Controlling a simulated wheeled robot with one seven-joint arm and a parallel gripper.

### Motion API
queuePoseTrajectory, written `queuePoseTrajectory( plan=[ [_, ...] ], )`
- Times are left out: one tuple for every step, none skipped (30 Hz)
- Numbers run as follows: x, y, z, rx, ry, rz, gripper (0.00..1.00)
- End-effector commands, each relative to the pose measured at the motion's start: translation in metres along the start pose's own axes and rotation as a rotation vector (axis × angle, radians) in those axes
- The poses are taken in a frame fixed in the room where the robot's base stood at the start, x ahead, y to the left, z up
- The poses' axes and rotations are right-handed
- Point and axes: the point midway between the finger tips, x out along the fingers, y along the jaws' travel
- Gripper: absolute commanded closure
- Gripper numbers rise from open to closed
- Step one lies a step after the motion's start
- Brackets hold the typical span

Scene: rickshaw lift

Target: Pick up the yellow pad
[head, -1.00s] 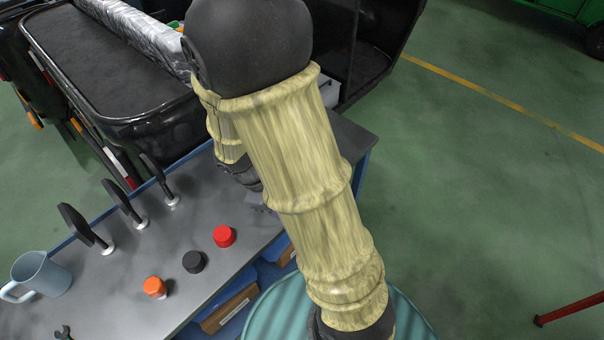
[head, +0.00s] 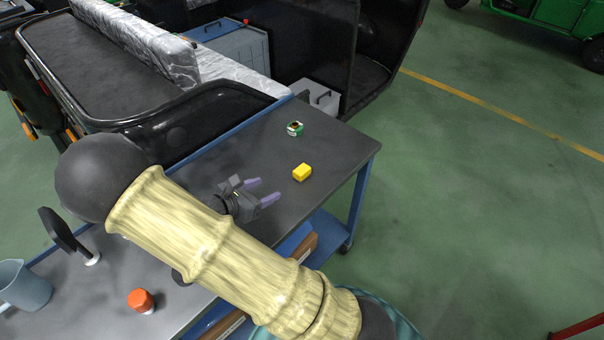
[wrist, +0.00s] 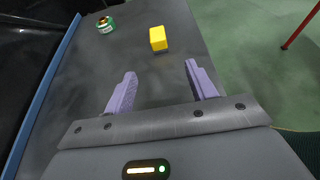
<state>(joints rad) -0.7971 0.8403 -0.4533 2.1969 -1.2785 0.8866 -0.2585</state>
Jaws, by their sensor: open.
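The yellow pad (head: 302,172) is a small yellow block lying on the dark grey table top near its right end. In the wrist view the yellow pad (wrist: 158,39) lies beyond my fingertips, between their lines and a little nearer the right one's side of the middle. My gripper (head: 268,191) is open and empty, its two purple fingers pointing toward the pad with a gap left between. In the wrist view my gripper (wrist: 161,72) shows both fingers spread, touching nothing.
A green and white roll-like item (head: 295,128) stands behind the pad. An orange knob (head: 141,300), a black clamp (head: 62,232) and a blue-grey mug (head: 24,286) are at the left. The table top (head: 335,146) is bare around the pad.

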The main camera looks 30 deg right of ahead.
Motion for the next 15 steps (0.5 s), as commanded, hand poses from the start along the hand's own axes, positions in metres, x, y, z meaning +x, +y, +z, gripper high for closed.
queuePoseTrajectory(
  plan=[
    [0.007,-0.001,0.0,0.0,-0.001,-0.003,0.44],
    [0.011,-0.001,0.0,0.0,-0.001,-0.005,0.44],
    [0.017,-0.001,0.0,0.0,-0.001,-0.006,0.44],
    [0.022,-0.001,0.0,-0.001,-0.001,-0.006,0.44],
    [0.028,-0.001,-0.001,0.0,0.0,-0.006,0.44],
    [0.035,-0.001,-0.001,0.0,-0.001,-0.006,0.44],
    [0.041,-0.002,-0.001,0.0,-0.001,-0.007,0.44],
    [0.046,-0.002,0.0,-0.001,-0.001,-0.006,0.44],
    [0.053,-0.002,0.0,0.001,0.0,-0.007,0.44],
    [0.058,-0.001,0.0,0.0,0.0,-0.006,0.44],
    [0.063,-0.002,-0.001,-0.001,-0.001,-0.006,0.44],
    [0.071,-0.002,-0.001,0.0,0.0,-0.007,0.44],
    [0.076,-0.002,-0.001,0.0,0.001,-0.006,0.44],
    [0.081,-0.001,0.0,0.0,0.0,-0.006,0.44],
    [0.088,-0.002,0.0,0.001,-0.001,-0.006,0.44]
  ],
)
